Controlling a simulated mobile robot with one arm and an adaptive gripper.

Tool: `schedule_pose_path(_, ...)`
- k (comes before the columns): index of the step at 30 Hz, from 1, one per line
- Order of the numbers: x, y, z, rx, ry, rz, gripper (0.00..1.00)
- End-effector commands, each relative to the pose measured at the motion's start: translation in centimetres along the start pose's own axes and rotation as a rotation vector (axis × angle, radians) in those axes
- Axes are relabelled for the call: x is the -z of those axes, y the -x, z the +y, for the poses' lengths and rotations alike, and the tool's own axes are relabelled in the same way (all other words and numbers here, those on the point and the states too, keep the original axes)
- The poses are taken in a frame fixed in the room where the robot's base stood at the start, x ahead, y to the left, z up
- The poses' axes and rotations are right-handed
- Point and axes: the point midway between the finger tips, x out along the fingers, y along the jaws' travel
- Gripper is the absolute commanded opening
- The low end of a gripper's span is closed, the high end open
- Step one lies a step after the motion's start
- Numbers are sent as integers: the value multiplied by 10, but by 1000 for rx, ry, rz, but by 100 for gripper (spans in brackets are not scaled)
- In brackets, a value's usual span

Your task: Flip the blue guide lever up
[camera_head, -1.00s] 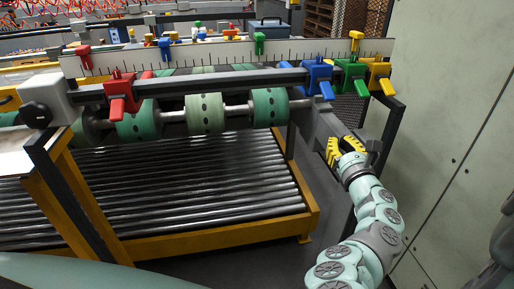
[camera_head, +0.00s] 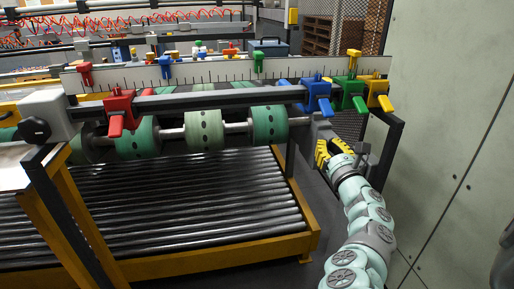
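The blue guide lever (camera_head: 318,95) is on the front rail, toward its right end. Its handle hangs down and points toward me. My gripper (camera_head: 323,148), with yellow fingers, is below the blue lever and apart from it. The two fingers are spread with a dark gap between them, and nothing shows in the gap.
A green lever (camera_head: 349,95) and a yellow lever (camera_head: 378,93) sit close to the right of the blue one. A red lever (camera_head: 120,112) is far left on the front rail (camera_head: 210,99). Green rollers (camera_head: 268,124) hang under the rail. A pale wall (camera_head: 450,130) stands at right.

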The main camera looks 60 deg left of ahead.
Motion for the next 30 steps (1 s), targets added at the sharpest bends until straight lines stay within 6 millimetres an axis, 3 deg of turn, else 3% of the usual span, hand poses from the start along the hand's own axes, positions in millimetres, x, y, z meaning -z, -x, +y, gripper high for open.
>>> schedule_pose_path(6,1,-28,4,-10,2,0,0)
schedule_pose_path(17,2,-60,3,-8,4,2,0)
schedule_pose_path(19,-12,-59,3,-3,1,1,0)
schedule_pose_path(30,-36,-48,3,-3,0,3,0)
